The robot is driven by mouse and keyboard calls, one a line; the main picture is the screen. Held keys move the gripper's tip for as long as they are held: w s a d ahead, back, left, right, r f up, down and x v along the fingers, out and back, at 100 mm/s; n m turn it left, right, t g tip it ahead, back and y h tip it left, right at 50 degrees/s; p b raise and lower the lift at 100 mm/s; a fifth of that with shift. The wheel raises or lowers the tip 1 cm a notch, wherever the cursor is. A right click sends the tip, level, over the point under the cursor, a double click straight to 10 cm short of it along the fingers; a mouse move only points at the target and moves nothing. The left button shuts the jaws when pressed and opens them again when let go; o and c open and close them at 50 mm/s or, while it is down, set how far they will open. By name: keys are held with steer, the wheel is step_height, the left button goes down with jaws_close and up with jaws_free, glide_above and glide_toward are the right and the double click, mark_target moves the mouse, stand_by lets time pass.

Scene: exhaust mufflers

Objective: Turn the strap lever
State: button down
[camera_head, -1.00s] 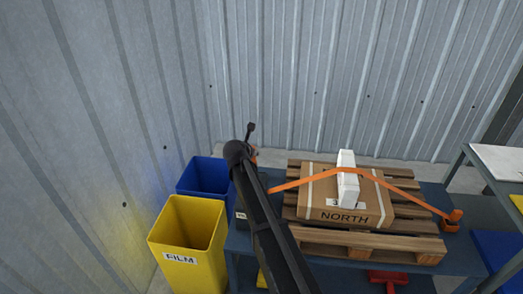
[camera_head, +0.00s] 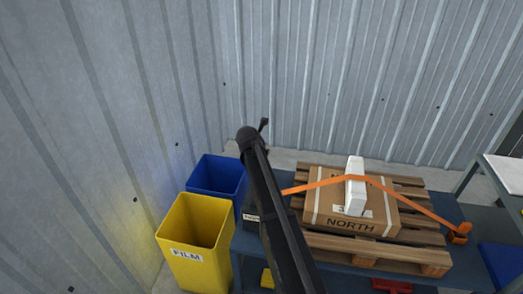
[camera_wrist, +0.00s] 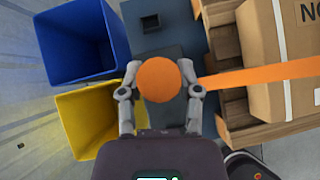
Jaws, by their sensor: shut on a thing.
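In the wrist view, my gripper (camera_wrist: 160,70) has one finger on each side of a round orange knob, the end of the strap lever (camera_wrist: 159,82), and is shut on it. The rest of the lever is hidden beneath the knob. An orange strap (camera_wrist: 255,76) runs right from beside it to a cardboard box (camera_wrist: 268,60). In the head view, the strap (camera_head: 412,199) crosses the box (camera_head: 352,222) marked NORTH and a white upright piece (camera_head: 355,185), ending at an orange anchor (camera_head: 459,233). My arm hides the gripper and lever there.
The box sits on a wooden pallet (camera_head: 350,246) on a blue-grey table (camera_head: 455,268). A blue bin (camera_head: 217,177) and a yellow bin (camera_head: 196,236) labelled FILM stand left of the table. Corrugated metal walls (camera_head: 310,80) close off the back and left.

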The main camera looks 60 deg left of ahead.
steer(key=shift+w, duration=0.25)
steer(key=shift+c, duration=1.5)
jaws_free()
steer(key=shift+s, duration=0.1)
steer(key=shift+s, duration=0.1)
